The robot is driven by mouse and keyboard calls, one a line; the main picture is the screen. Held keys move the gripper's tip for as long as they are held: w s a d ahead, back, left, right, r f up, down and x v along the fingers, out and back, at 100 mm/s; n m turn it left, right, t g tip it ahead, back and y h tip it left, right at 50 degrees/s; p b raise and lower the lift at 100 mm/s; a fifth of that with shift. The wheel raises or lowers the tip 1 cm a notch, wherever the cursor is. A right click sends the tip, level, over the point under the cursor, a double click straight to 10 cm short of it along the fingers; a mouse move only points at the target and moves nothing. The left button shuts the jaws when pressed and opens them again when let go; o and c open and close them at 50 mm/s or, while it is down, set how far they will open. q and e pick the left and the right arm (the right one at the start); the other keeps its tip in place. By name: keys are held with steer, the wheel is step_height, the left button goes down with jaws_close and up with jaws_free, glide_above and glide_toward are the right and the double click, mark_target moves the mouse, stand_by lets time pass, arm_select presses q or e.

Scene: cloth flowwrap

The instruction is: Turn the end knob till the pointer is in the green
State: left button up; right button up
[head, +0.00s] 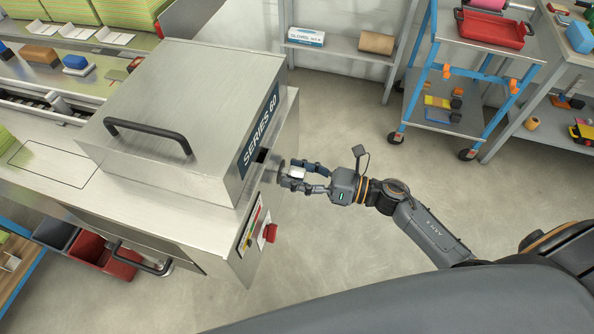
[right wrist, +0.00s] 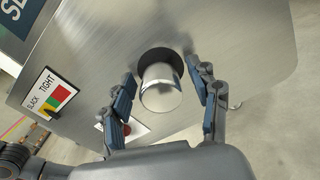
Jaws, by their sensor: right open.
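The end knob (right wrist: 161,88) is a shiny metal cylinder on the brushed steel end face of the machine. In the head view the knob (head: 296,173) shows partly between the fingers. My right gripper (right wrist: 165,98) is open, with one finger on each side of the knob and a gap showing on both sides. It also shows in the head view (head: 289,172), at the machine's end. The gauge plate (right wrist: 52,95) has coloured bands including red and green; a small dark pointer shows at its lower edge, but its exact band is hard to tell. My left gripper is not in view.
A red button (head: 270,232) sticks out below the knob on the machine (head: 190,110). A blue-framed cart (head: 415,85) and a grey shelf (head: 345,48) stand at the back. The floor (head: 340,260) around my right arm is clear.

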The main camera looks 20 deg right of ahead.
steer(key=c, duration=1.2)
steer(key=shift+m, duration=0.3)
steer(key=m, duration=0.3)
steer(key=shift+m+p, duration=0.4)
steer(key=m, duration=0.3)
steer(key=shift+d+m+p, duration=0.1)
steer(key=shift+m+p, duration=0.2)
steer(key=shift+p, duration=0.1)
steer(key=m+p, duration=0.1)
steer(key=m, duration=0.4)
steer(key=shift+f, duration=0.15)
steer(key=shift+f+m+p, duration=0.1)
steer(key=shift+m+p, duration=0.6)
steer(key=shift+m, duration=1.3)
